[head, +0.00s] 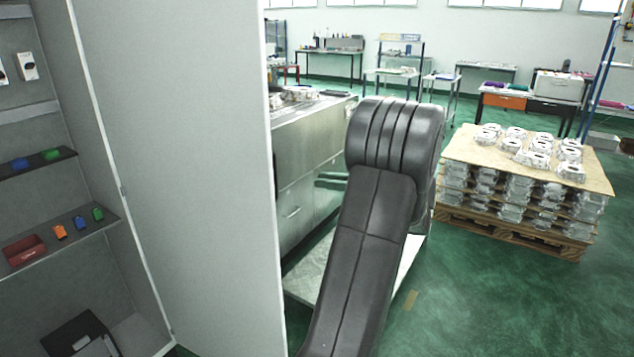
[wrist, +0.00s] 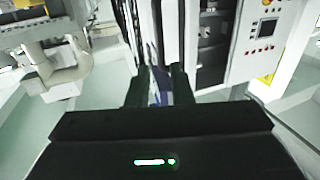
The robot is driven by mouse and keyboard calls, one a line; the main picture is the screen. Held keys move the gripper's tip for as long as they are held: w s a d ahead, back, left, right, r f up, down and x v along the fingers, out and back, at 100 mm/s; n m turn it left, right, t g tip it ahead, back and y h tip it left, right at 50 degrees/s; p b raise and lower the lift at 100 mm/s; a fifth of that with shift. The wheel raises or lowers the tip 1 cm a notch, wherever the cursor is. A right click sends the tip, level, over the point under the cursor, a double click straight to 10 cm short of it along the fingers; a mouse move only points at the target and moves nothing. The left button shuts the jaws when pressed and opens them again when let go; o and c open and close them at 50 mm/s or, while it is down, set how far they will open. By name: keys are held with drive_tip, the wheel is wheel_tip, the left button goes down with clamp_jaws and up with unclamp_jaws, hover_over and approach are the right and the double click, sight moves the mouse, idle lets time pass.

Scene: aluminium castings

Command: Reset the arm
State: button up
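My arm (head: 372,215), in dark grey padded covers, rises from the bottom of the head view and bends at the top. My gripper's end is hidden behind it in that view. In the wrist view my gripper (wrist: 160,88) shows as two dark fingers standing a little apart above a dark body with green lights. A narrow bluish and pale patch shows between the fingers. I cannot tell whether it is a held thing or background.
An open cabinet with shelves (head: 75,232) of small coloured items stands at left, its pale door (head: 175,160) close beside my arm. A metal workbench (head: 300,150) is behind the arm. A pallet of castings (head: 510,235) stands at right. Green floor (head: 480,310) is free at front right.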

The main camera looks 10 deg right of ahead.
sight(273, 174)
idle(0.3)
drive_tip(key=p+x, duration=0.3)
drive_tip(key=x, duration=1.1)
drive_tip(key=shift+s, duration=0.1)
drive_tip(key=shift+s+d, duration=0.1)
